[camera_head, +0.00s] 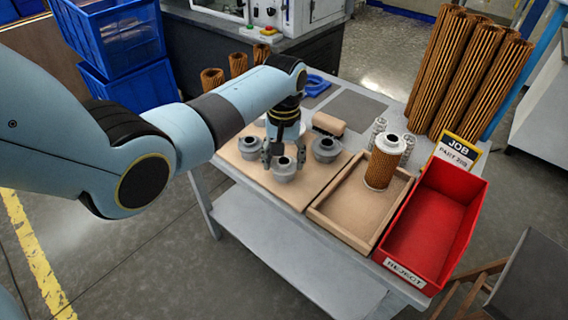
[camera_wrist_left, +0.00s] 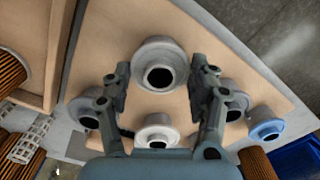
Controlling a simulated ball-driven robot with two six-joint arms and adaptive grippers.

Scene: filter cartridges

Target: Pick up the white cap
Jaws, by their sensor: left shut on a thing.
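My left gripper (camera_head: 283,160) is low over the wooden board, its fingers shut on the front light grey cap (camera_head: 284,172). In the left wrist view this ring-like cap (camera_wrist_left: 158,50) with a dark hole is between the two fingertips (camera_wrist_left: 160,72); narrow gaps seem to show beside it, so finger contact is unclear. Similar grey caps stand to the left (camera_head: 249,146) and right (camera_head: 327,147) in the head view. A paler, whiter cap (camera_wrist_left: 156,120) sits behind the held one in the wrist view. My right gripper is not in view.
A wooden tray (camera_head: 337,232) with a white-topped pleated cartridge (camera_head: 382,168) is right of the board (camera_head: 240,166). Beyond it are a red reject bin (camera_head: 425,235) and a job sign (camera_head: 460,150).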

